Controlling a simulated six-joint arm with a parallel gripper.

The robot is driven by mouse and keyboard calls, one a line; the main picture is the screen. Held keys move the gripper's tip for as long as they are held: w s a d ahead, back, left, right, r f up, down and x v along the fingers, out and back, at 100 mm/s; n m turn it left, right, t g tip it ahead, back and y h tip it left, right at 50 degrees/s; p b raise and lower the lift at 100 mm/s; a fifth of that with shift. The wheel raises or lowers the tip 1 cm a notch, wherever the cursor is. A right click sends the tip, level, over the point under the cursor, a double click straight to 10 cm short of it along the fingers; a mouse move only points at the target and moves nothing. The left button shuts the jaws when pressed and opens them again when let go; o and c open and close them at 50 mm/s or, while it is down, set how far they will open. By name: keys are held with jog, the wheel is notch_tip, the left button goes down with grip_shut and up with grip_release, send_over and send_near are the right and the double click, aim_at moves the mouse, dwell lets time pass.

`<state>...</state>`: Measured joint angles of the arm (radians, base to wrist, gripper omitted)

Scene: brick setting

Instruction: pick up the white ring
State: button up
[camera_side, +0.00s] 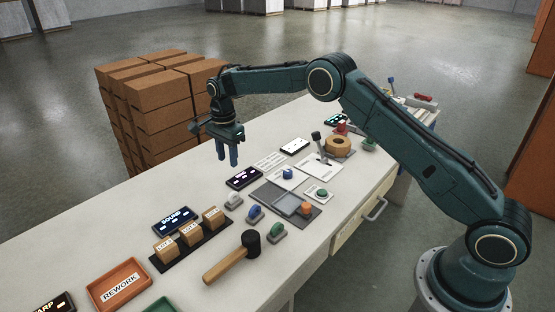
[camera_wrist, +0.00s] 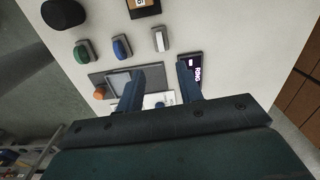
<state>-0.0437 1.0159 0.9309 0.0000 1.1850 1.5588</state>
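I cannot make out a white ring in either view. The only clear ring shape is a tan roll (camera_side: 338,146) lying on a dark square towards the far end of the table. My gripper (camera_side: 228,161) points down above the table's far edge, left of a small dark display (camera_side: 243,177). In the wrist view, my gripper (camera_wrist: 160,68) has its two blue fingers apart with nothing held between them. The display (camera_wrist: 195,72) appears beside the right finger there and seems to read RING. The fingers hide part of the table.
A grey panel (camera_side: 270,193) and white, blue and green switches (camera_side: 254,212) stand mid-table. A mallet (camera_side: 230,259), a dark strip (camera_side: 180,257) bearing small boxes, and an orange REWORK tray (camera_side: 105,299) lie nearer. Cartons (camera_side: 150,105) are stacked beyond the table.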

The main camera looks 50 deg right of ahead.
aim_at(231, 194)
jog(key=shift+w+f, duration=0.2)
jog(key=shift+f, duration=0.5)
jog(key=shift+f, duration=0.1)
jog(key=shift+f, duration=4.15)
jog(key=shift+s+f, duration=0.1)
jog(key=shift+f, duration=2.5)
grip_shut()
